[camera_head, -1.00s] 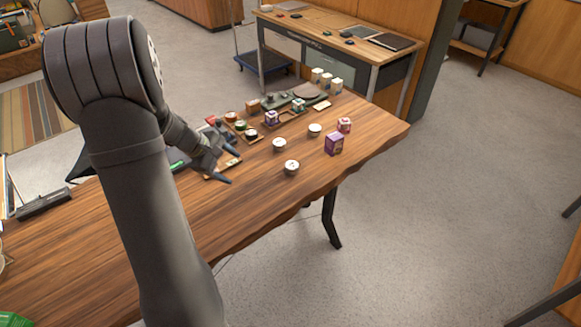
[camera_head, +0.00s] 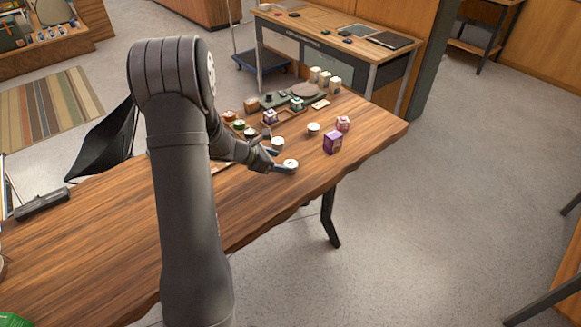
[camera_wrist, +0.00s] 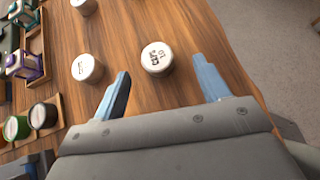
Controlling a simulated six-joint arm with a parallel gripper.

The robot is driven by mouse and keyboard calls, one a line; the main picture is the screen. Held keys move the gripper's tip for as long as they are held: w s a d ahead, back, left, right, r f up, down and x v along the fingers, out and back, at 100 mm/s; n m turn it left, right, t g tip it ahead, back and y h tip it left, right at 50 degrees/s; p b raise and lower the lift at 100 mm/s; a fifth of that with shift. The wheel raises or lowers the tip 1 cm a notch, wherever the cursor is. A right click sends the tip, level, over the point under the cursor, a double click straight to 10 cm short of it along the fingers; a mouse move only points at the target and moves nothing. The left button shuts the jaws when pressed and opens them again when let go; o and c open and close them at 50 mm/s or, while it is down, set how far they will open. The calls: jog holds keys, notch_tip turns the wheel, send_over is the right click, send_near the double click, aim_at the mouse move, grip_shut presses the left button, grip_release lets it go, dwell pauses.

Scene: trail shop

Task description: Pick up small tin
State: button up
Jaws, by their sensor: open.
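Several small white round tins stand on the wooden table. The nearest tin (camera_head: 290,165) is right at my gripper (camera_head: 286,162). In the wrist view this tin (camera_wrist: 157,57), with dark lettering on its lid, stands upright ahead of and between my two spread fingers (camera_wrist: 162,68). My gripper is open and empty. A second tin (camera_wrist: 87,68) stands just left of the left finger, also with a mark on its lid; it shows in the head view (camera_head: 277,142). A third tin (camera_head: 313,129) stands farther back and shows at the wrist view's top edge (camera_wrist: 84,5).
A purple box (camera_head: 333,142) and a pink-and-white box (camera_head: 343,123) stand right of the tins. The table's front edge is close by; bare wood (camera_head: 110,220) lies nearer the camera.

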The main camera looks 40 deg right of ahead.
aim_at(290, 164)
jog(key=shift+w+x, duration=0.15)
jog(key=shift+x, duration=1.55)
jog(key=shift+w+x, duration=0.15)
jog(key=shift+x, duration=1.55)
jog(key=shift+f, duration=0.15)
jog(key=shift+c, duration=0.3)
jog(key=c, duration=1)
